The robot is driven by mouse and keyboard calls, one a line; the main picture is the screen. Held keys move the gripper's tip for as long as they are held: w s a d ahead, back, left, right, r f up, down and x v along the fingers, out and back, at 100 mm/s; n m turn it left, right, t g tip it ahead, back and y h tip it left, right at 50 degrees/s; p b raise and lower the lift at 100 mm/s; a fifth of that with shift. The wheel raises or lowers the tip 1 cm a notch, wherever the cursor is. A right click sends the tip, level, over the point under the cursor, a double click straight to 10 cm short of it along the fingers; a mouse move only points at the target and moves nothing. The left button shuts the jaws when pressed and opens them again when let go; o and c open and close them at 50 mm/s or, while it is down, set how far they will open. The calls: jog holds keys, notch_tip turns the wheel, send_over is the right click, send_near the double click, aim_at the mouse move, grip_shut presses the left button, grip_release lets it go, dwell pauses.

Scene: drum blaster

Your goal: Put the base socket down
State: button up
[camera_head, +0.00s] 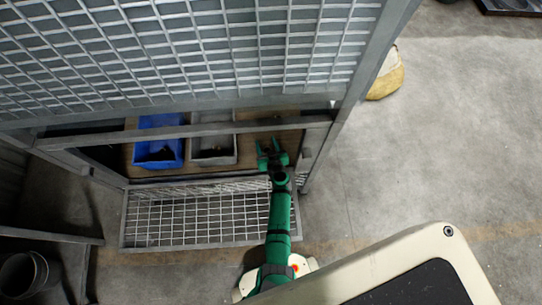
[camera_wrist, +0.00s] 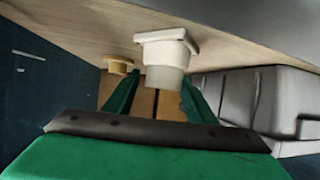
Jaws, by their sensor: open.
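A white base socket (camera_wrist: 165,55) with a square flange and a round collar shows in the wrist view, where the picture appears upside down. Its flange rests against the wooden shelf (camera_wrist: 80,35). My gripper (camera_wrist: 160,82) is open, with one green finger to each side of the socket's collar. I cannot tell whether the fingers touch it. In the head view my gripper (camera_head: 270,154) is inside the cage opening, over the right part of the shelf. The socket cannot be made out there.
A smaller yellowish part (camera_wrist: 118,65) sits on the shelf beyond the left finger. A grey bin (camera_head: 213,150) and a blue bin (camera_head: 159,140) stand left of my gripper. A metal frame bar (camera_head: 190,131) crosses above the shelf. A mesh panel (camera_head: 190,220) lies in front.

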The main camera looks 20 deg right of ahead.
jog(key=v, duration=1.2)
jog(key=shift+g, duration=0.3)
jog(key=s+a, duration=0.4)
jog(key=s, duration=0.1)
jog(key=s+a, duration=0.2)
jog(key=shift+s+a+r, duration=0.15)
jog(key=shift+a+r, duration=0.15)
jog(key=shift+r, duration=0.1)
jog(key=s+a+r, duration=0.3)
jog(key=s+r, duration=0.4)
jog(key=s, duration=0.1)
jog(key=s+a+r, duration=0.3)
jog(key=s+r, duration=0.4)
jog(key=r, duration=0.1)
jog(key=s+a+r+t, duration=0.1)
jog(key=s+r, duration=0.1)
jog(key=r, duration=0.5)
jog(key=s+a+r+n+t+y, duration=0.1)
jog(key=s+a+r+t, duration=0.1)
jog(key=r, duration=0.6)
jog(key=shift+s+a+r, duration=0.2)
jog(key=shift+s+r, duration=0.05)
jog(key=shift+s, duration=0.35)
